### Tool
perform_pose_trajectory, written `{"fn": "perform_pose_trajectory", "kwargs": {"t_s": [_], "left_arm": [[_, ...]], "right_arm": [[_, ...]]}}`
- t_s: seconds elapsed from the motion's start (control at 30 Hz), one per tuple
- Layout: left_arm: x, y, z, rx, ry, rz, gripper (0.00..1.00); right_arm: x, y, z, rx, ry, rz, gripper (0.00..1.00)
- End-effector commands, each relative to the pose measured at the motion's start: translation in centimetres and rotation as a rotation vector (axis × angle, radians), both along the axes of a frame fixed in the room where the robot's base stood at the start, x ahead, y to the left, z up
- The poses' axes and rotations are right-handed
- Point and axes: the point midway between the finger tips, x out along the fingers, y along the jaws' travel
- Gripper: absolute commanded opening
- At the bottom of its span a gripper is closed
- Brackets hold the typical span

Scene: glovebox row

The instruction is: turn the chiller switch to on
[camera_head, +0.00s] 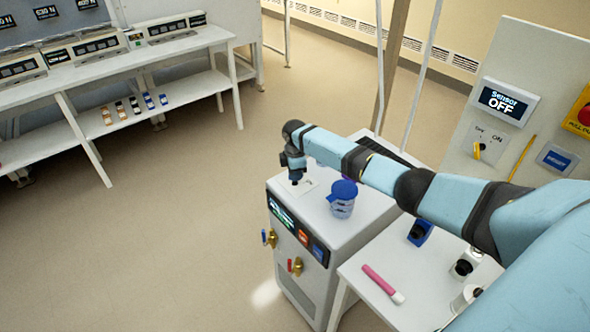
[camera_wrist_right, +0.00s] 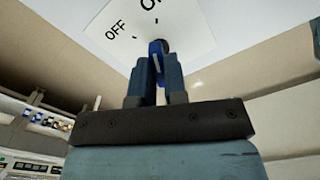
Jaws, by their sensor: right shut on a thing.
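The chiller (camera_head: 357,231) is a pale grey cabinet with a dark display and two small valves on its front. Its switch plate (camera_head: 309,184) lies on top, mostly behind my right gripper (camera_head: 296,181), which points down at it. In the right wrist view the plate (camera_wrist_right: 125,18) shows "OFF" and a second label cut off by the top edge. The blue switch knob (camera_wrist_right: 156,48) with a white line sits between the fingers of my right gripper (camera_wrist_right: 160,68), which are shut on it. I cannot tell which label the knob points to. My left gripper is not in view.
A jar with a blue lid (camera_head: 342,198) stands on the chiller beside my right arm. A white bench (camera_head: 362,300) at right holds a pink marker (camera_head: 383,283) and small items. The floor at left is clear.

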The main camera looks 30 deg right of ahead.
Motion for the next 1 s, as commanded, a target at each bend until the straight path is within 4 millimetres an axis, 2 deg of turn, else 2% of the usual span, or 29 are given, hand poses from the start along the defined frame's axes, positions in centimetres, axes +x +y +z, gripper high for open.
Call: {"fn": "perform_pose_trajectory", "kwargs": {"t_s": [0.3,0.7,0.73,0.8,0.83,1.0], "left_arm": [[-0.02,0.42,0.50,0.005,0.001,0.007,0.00],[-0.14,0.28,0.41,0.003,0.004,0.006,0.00],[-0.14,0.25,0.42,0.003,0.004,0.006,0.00],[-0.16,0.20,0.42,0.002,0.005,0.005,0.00],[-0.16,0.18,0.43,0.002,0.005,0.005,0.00],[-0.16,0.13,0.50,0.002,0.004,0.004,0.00]], "right_arm": [[0.00,-0.02,0.08,0.000,0.000,-0.086,0.00],[0.02,-0.06,0.05,0.000,-0.001,-0.093,0.00],[0.02,-0.06,0.05,0.000,-0.001,-0.093,0.20],[0.02,-0.05,0.05,0.000,-0.001,-0.092,0.36],[0.01,-0.05,0.04,0.000,-0.001,-0.092,0.38],[0.01,-0.03,0.03,0.000,-0.001,-0.091,0.38]]}}
